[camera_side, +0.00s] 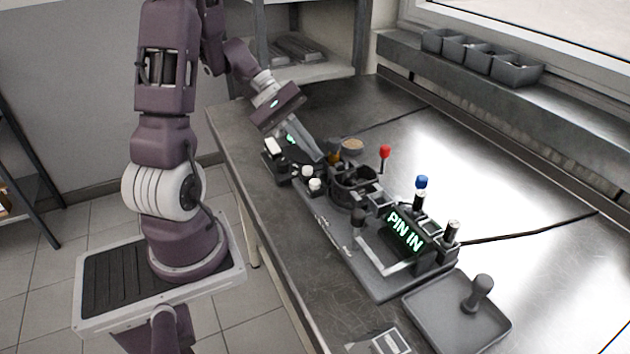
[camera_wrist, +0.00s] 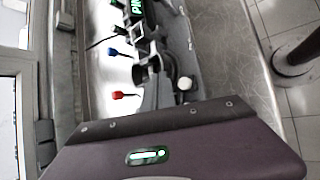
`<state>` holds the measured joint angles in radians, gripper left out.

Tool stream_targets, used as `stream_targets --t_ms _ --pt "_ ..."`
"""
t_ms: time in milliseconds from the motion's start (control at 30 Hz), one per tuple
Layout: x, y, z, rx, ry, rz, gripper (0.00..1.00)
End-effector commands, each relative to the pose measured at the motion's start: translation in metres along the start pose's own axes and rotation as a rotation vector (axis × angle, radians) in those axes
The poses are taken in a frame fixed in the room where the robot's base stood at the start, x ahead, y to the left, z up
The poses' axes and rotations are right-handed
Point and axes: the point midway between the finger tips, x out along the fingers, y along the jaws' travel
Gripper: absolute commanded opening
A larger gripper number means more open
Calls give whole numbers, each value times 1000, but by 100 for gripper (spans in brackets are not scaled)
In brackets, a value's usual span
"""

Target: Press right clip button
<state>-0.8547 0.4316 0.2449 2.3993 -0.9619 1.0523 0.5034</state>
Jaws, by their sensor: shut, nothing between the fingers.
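My gripper (camera_side: 318,157) reaches down from the upper left in the side view, its fingers together and empty, close above the far end of the dark fixture (camera_side: 372,262). White-topped buttons stand on the fixture's near edge: one white button (camera_side: 315,185), another beside it (camera_side: 307,171), and a white block-like cap (camera_side: 273,147) at the far left end. I cannot tell which is the right clip button. In the wrist view one round white knob (camera_wrist: 184,84) shows beyond my purple gripper housing; the fingertips are hidden there. Contact with any button cannot be made out.
A red-topped lever (camera_side: 385,153) and a blue-topped lever (camera_side: 421,183) stand up from the fixture. A grey tray (camera_side: 446,330) with an upright peg (camera_side: 478,292) lies at the front.

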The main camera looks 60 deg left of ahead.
Motion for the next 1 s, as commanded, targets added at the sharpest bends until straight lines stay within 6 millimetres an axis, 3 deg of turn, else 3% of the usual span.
stream_targets --t_ms 333,1000 --pt "25 -19 -18 -2 -2 -1 0" --pt "27 -20 -19 1 0 -1 0"
